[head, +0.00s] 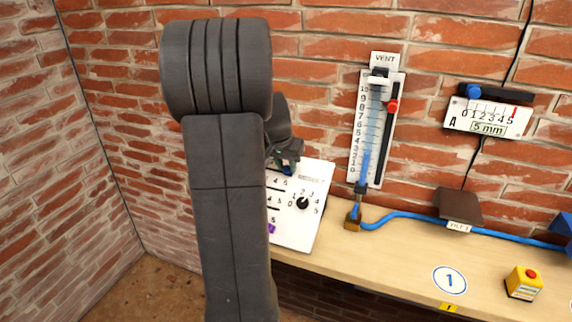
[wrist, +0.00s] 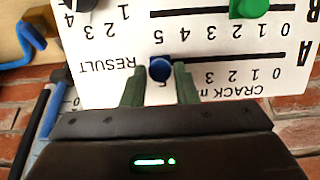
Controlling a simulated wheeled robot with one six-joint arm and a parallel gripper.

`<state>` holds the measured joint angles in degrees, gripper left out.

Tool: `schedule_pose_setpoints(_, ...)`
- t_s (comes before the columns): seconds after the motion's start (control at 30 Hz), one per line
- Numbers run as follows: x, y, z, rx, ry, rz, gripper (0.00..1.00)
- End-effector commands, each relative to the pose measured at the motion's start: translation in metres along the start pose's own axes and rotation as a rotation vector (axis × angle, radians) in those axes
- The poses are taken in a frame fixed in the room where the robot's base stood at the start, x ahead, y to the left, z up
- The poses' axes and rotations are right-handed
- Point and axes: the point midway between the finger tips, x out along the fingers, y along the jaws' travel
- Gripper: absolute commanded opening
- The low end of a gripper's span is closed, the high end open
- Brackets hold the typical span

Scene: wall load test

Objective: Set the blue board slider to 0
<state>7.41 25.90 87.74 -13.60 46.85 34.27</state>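The white board (head: 309,228) stands on the bench, partly hidden behind my arm. In the wrist view the board (wrist: 115,95) appears upside down. Its blue slider knob (wrist: 160,68) sits in a black slot (wrist: 225,60) near the 5 end of the scale. The 0 is at the slot's other end, on the right in the wrist view. My gripper (wrist: 160,74) is open, with one finger on each side of the blue knob and small gaps visible. In the head view my gripper (head: 288,167) is at the board's upper left.
A green slider knob (wrist: 250,7) sits in the neighbouring slot. A black dial (head: 302,203) is on the board's right part. A vent gauge (head: 373,125) and a crack gauge (head: 488,112) hang on the brick wall. A blue hose (head: 410,216) and yellow button box (head: 524,283) are on the bench.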

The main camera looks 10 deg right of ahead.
Motion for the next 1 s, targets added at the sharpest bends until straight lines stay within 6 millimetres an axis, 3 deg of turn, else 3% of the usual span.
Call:
schedule_pose_setpoints(0.03,0.0,0.0,0.0,0.0,0.0,0.0,0.16)
schedule_pose_setpoints(0.1,0.0,0.0,0.0,0.0,0.0,0.0,0.02)
schedule_pose_setpoints(0.13,0.0,0.0,0.0,0.0,0.0,0.0,0.0)
schedule_pose_setpoints(0.33,0.0,-0.002,0.0,-0.001,0.0,0.0,0.0)
schedule_pose_setpoints(0.47,0.0,-0.014,0.0,-0.005,0.0,-0.001,0.0)
schedule_pose_setpoints(1.0,0.0,-0.135,0.0,-0.004,0.001,-0.002,0.0)
